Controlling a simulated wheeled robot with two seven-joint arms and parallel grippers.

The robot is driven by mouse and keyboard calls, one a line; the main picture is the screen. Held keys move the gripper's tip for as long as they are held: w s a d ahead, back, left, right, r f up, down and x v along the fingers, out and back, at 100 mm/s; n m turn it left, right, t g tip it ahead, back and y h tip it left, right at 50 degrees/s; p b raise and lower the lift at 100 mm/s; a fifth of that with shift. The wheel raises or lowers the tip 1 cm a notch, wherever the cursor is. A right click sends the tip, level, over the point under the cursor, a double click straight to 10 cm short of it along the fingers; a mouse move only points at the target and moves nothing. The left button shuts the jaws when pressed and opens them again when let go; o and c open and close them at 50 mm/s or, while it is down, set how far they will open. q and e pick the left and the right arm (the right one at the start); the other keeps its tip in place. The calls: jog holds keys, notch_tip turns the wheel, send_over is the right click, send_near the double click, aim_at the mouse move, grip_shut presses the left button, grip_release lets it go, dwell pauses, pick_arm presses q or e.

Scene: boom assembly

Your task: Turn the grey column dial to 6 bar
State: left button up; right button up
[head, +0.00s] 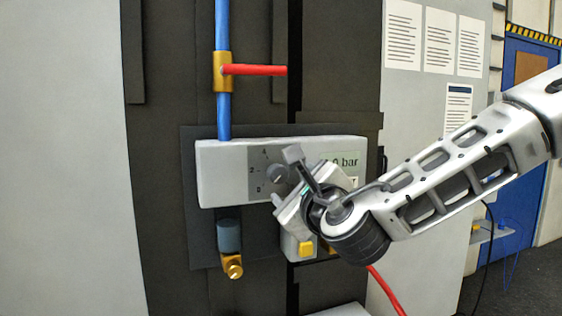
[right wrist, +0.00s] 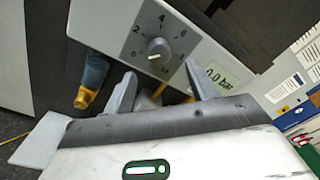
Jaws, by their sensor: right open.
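The grey column dial (head: 277,173) is a round knob on a dark square scale on a pale grey box. It also shows in the right wrist view (right wrist: 158,48), ringed by numbers including 2, 4, 6 and 8. A light mark shows on the knob's lower side, but its exact setting is too small to read. The display (right wrist: 222,76) beside the dial appears to read 0.0 bar; in the head view it is partly hidden. My right gripper (right wrist: 160,88) is open and empty, its fingers apart near the dial, with the knob between and beyond them. My left gripper is not in view.
A blue pipe (head: 223,98) with a red-handled valve (head: 254,70) rises above the box. A brass fitting (head: 233,266) hangs below it. A yellow button (head: 305,248) sits beneath my right gripper. A red hose (head: 386,292) runs below my arm.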

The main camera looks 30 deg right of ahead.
aim_at(280, 176)
jog(key=p+x, duration=0.1)
jog(key=x, duration=0.6)
jog(key=shift+w+f+p, duration=0.1)
jog(key=shift+w+p, duration=0.2)
jog(key=c, duration=1)
